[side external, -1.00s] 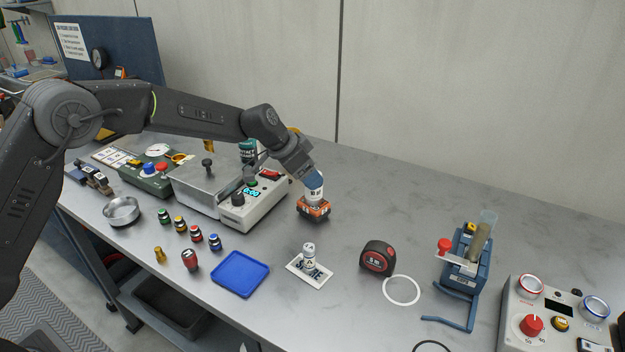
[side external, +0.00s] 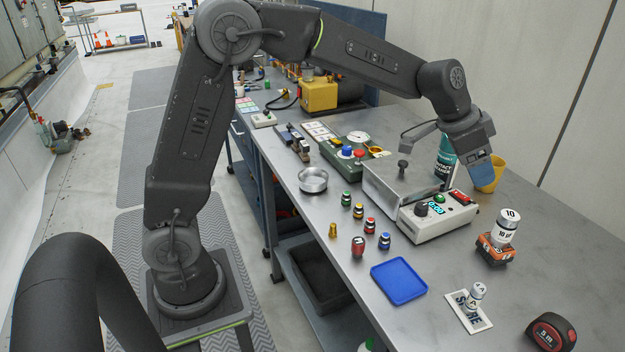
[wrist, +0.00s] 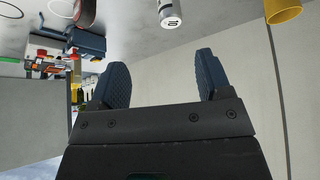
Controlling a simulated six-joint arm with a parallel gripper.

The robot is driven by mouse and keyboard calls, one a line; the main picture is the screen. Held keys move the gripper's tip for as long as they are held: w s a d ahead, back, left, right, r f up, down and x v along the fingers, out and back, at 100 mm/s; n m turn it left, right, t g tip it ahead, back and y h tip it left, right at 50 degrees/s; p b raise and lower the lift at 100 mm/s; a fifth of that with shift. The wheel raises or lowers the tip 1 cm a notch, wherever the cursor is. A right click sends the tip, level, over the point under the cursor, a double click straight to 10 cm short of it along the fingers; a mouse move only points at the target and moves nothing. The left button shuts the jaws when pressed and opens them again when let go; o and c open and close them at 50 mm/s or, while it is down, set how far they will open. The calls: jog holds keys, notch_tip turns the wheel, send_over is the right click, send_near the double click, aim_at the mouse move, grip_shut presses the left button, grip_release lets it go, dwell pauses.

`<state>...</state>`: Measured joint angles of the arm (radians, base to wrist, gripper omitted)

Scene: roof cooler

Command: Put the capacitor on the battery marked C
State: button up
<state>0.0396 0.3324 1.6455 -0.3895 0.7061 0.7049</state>
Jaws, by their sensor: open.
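The capacitor, a white and silver cylinder (side external: 506,226) marked 10, stands upright on an orange and black battery block (side external: 496,250) in the side external view. No letter is readable on this battery. My gripper (side external: 483,176) is open and empty, behind and above the capacitor and clear of it. In the wrist view the capacitor (wrist: 169,12) shows at the top edge, beyond the open fingers of my gripper (wrist: 162,62); the battery is not clearly visible there. A smaller white cylinder (side external: 476,294) stands on a printed white card (side external: 479,318).
A yellow mug (side external: 491,176) and a contact cleaner can (side external: 446,157) are close to my gripper. A blue tray (side external: 399,280) and a tape measure (side external: 550,333) are nearer the front.

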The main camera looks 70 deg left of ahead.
jog(key=s+a+r+n+y, duration=0.1)
jog(key=s+a+r, duration=0.15)
jog(key=s, duration=0.65)
jog(key=s+a+r+n+y, duration=0.1)
jog(key=s+r+n, duration=0.15)
jog(key=s, duration=0.55)
jog(key=s+a+f+n, duration=0.1)
jog(key=s+f, duration=0.1)
jog(key=s, duration=0.5)
jog(key=s+a+f+n+y, duration=0.1)
jog(key=s+f, duration=0.1)
jog(key=s, duration=0.5)
jog(key=shift+s+a, duration=0.25)
jog(key=shift+s, duration=0.05)
